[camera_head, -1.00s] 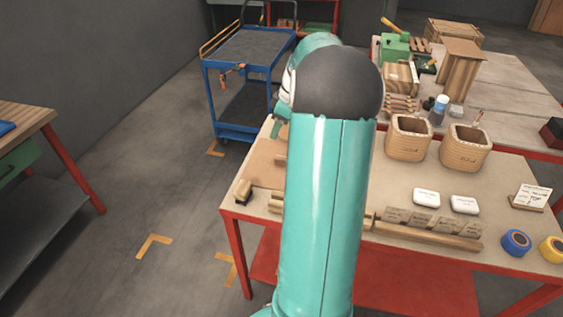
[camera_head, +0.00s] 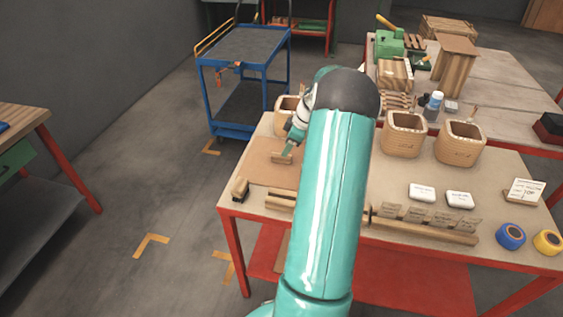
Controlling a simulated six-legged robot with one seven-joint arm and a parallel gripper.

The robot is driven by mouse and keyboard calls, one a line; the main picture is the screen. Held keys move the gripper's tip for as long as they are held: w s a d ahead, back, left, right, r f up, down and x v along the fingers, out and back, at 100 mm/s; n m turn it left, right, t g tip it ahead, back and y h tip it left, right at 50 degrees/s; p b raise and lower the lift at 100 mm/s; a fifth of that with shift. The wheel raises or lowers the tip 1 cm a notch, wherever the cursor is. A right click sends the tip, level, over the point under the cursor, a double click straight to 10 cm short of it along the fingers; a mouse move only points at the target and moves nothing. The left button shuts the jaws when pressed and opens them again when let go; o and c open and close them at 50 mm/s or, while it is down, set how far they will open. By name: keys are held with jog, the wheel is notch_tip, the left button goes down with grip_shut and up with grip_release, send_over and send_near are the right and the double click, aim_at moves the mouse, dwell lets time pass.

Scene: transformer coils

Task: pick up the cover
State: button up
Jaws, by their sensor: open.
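My gripper (camera_head: 287,151) is small in the picture, pointing down over the brown mat (camera_head: 262,175) at the table's left side. It is open. A small flat wooden piece (camera_head: 280,159), which looks like the cover, lies on the mat right at the fingertips. I cannot tell whether the fingers are around it or just above it. My teal arm hides the middle of the table and part of the mat.
A wooden coil box (camera_head: 284,106) stands just behind my gripper, partly hidden. Two more boxes (camera_head: 404,137) (camera_head: 460,146) stand right of my arm. A brush (camera_head: 240,189) and wooden strips (camera_head: 279,201) lie near the front left edge. A blue cart (camera_head: 243,75) stands behind.

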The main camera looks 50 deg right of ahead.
aim_at(281, 158)
jog(key=x, duration=0.5)
jog(key=shift+s+a, duration=0.1)
grip_shut()
jog(key=shift+r, duration=0.3)
